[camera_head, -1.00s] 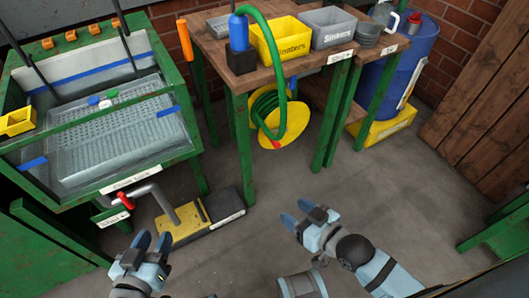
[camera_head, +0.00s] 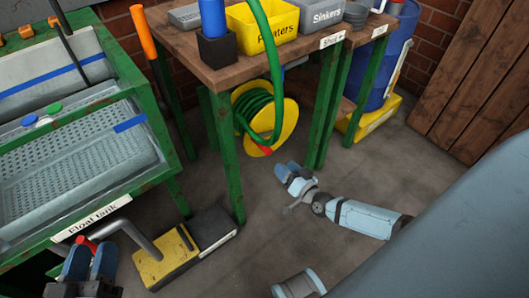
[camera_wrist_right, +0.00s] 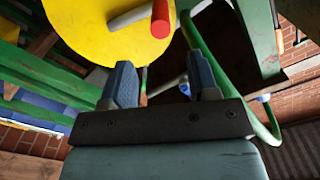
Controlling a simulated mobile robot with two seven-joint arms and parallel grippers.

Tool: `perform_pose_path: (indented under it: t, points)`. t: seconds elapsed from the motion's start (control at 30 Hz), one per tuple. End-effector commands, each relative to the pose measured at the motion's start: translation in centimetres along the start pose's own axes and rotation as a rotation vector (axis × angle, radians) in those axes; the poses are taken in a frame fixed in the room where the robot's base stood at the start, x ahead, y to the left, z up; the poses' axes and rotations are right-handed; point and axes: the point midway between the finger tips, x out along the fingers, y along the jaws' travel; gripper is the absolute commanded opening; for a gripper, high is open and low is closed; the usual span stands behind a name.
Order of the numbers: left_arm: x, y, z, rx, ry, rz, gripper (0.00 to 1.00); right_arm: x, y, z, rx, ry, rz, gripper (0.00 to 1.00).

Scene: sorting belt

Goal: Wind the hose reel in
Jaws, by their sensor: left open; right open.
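The hose reel (camera_head: 273,125) has yellow discs with green hose wound between them and stands under the wooden table. Its green hose (camera_head: 268,50) runs up over the table edge. A red handle (camera_head: 265,150) sits low on the reel's face; the red handle (camera_wrist_right: 160,18) and yellow disc (camera_wrist_right: 85,25) show large in the right wrist view. My right gripper (camera_head: 292,172) is open and empty, just below and right of the reel; its blue fingers (camera_wrist_right: 160,88) are apart below the handle. My left gripper (camera_head: 90,262) is open at the lower left, beside the float tank.
The float tank (camera_head: 140,185) stands at the left, with a yellow and grey pedal-like unit (camera_head: 165,260) on the floor. Yellow and grey bins (camera_head: 322,18) sit on the table. Green table legs (camera_head: 325,110) flank the reel.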

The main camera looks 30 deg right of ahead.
Motion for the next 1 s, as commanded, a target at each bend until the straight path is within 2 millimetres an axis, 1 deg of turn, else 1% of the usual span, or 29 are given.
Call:
perform_pose_path:
  t: [0.03, 0.2, 0.3, 0.43, 0.6, 0.9, 0.97, 1.0]
  points:
    - [0.0, -0.2, 0.9, 0.001, -0.016, 0.001, 0.43, 1.3, 0.1, 0.2, 0.002, 0.004, -0.002, 0.55]
    - [0.0, -0.4, 2.6, -0.002, -0.073, 0.008, 0.43, 5.0, 0.0, 0.3, 0.002, 0.002, -0.003, 0.55]
    - [0.0, -0.5, 3.5, -0.002, -0.104, 0.011, 0.43, 6.8, 0.1, 0.3, 0.001, 0.001, -0.002, 0.55]
    - [0.0, -0.6, 4.2, 0.000, -0.130, 0.014, 0.43, 8.6, 0.0, 0.2, 0.001, 0.001, -0.001, 0.55]
    - [-0.1, -0.7, 4.6, 0.002, -0.148, 0.017, 0.43, 9.7, -0.1, 0.1, 0.001, -0.001, -0.001, 0.55]
    - [0.0, -0.7, 4.6, 0.002, -0.151, 0.018, 0.43, 9.9, -0.1, 0.1, 0.001, -0.002, -0.001, 0.55]
    - [0.0, -0.7, 4.6, 0.003, -0.151, 0.018, 0.43, 9.9, -0.1, 0.1, 0.001, -0.002, -0.001, 0.41]
    - [0.0, -0.7, 4.6, 0.003, -0.151, 0.018, 0.43, 9.9, -0.1, 0.1, 0.001, -0.002, -0.001, 0.32]
